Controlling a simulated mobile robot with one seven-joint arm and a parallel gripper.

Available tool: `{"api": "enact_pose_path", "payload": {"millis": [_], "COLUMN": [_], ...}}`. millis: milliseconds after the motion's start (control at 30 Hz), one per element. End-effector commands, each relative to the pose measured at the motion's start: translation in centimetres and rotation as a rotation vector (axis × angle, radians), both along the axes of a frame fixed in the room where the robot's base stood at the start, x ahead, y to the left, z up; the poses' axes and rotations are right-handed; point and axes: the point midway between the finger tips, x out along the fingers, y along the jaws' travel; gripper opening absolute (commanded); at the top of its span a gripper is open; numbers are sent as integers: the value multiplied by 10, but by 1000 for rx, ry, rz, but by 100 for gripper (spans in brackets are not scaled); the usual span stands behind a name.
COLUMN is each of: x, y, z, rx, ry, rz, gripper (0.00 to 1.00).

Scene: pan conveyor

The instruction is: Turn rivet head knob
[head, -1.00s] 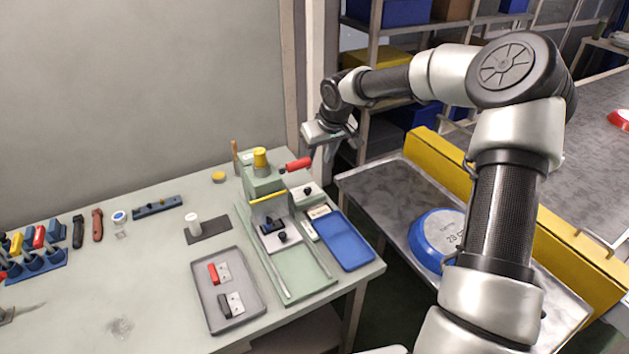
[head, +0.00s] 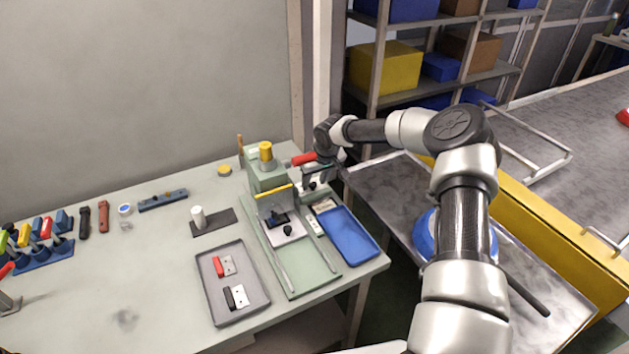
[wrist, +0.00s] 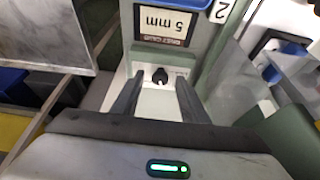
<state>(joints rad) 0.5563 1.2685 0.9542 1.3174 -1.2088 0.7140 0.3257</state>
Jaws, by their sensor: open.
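The knob (wrist: 160,76) is small and black, on a white face, and shows near the top centre of the wrist view. It also shows in the head view (head: 313,185), on a light box at the right side of the green press (head: 266,180). My gripper (wrist: 159,86) is open, its two dark fingers pointing at the knob, one on each side of it in the picture. I cannot tell whether they touch it. In the head view my gripper (head: 319,174) hangs over the box and partly hides it. A "5 mm" label (wrist: 166,23) sits beside the knob.
The press's red handle (head: 303,159) is close to my wrist. A blue tray (head: 372,254) lies in front of the box, and a grey tray (head: 222,318) with two small parts lies to the left. A metal table (head: 388,185) and yellow barrier (head: 560,235) stand at the right.

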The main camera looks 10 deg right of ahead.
Motion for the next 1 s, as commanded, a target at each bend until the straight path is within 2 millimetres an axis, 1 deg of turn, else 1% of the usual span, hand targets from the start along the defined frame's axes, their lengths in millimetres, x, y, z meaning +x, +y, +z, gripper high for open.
{"api": "enact_pose_path", "payload": {"millis": [200,433,467,700,1000], "x": [0,0,0,0,0], "y": [0,0,0,-1,-2], "z": [0,0,0,-4,-1], "rx": [0,0,0,-5,-1], "ry": [0,0,0,4,2], "rz": [0,0,0,41,139], "gripper": [40,1,0,0,0]}}
